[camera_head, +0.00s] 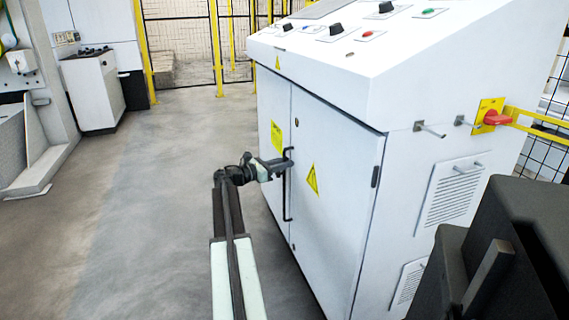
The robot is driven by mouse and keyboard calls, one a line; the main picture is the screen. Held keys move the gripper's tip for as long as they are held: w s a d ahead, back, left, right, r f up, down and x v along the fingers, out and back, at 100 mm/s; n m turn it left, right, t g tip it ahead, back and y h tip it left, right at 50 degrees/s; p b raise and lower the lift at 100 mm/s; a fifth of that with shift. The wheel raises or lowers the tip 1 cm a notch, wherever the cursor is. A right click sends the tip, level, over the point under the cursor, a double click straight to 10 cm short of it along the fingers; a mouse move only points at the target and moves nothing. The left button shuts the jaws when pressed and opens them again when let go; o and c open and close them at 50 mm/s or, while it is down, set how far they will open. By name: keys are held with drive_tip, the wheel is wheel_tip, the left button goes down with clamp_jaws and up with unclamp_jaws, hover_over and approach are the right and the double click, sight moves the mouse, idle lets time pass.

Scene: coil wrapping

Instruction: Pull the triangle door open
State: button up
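The triangle door (335,215) is the right-hand front door of the white control cabinet. It carries a yellow warning triangle (312,180) and looks closed, roughly flush with the cabinet front. Its upright black bar handle (287,195) is near its left edge. My gripper (282,163) is at the upper part of this handle, at the end of my arm reaching in from below. The fingertips overlap the handle in the picture. They are too small to tell whether they are closed around it or only touching it.
The sloped top (340,30) has knobs and buttons. A red switch (496,118) sticks out on the right side. Open grey floor (150,220) lies left of the cabinet. A yellow-posted fence (216,50) stands behind.

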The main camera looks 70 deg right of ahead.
clamp_jaws()
idle(1.2)
